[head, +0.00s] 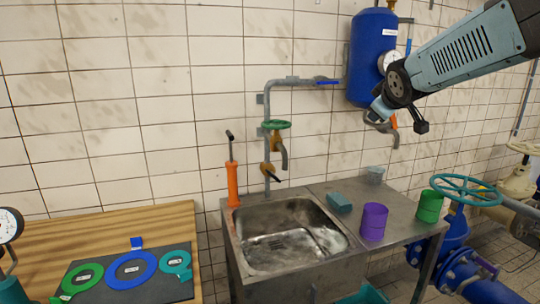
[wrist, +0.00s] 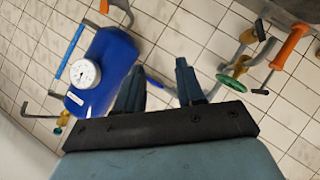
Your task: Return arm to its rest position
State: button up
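My arm reaches in from the upper right of the head view, raised above the counter and in front of the blue tank (head: 372,58). My gripper (head: 400,112) is at its end, in the air to the left of the arm's body. In the wrist view my gripper (wrist: 160,68) has its two dark fingers apart with nothing between them. The blue tank with its white gauge (wrist: 85,73) shows just left of the fingers in that view. The gap between gripper and tank cannot be told.
The steel sink (head: 290,236) stands below, with a green-handled tap (head: 276,125) and an orange pump (head: 233,185). A purple cup (head: 374,222), a green cup (head: 429,206) and a sponge (head: 339,202) are on its counter. Blue pipework with a teal handwheel (head: 466,189) is at right.

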jog(key=s+a+f+m+g, duration=0.1)
jog(key=s+f, duration=0.3)
jog(key=s, duration=0.5)
jog(key=s+a+f+m+g+y, duration=0.1)
jog(key=s+a+f+m+g, duration=0.1)
jog(key=s, duration=0.7)
jog(key=s+a+f+m+g, duration=0.2)
jog(key=s+f+m+g, duration=0.1)
jog(key=s+f, duration=0.3)
jog(key=s+m, duration=0.1)
jog(key=s, duration=0.1)
jog(key=shift+s+a+f+m+g+y, duration=0.15)
jog(key=shift+s+f+m+g+y, duration=0.2)
jog(key=shift+s+m+g+y, duration=0.05)
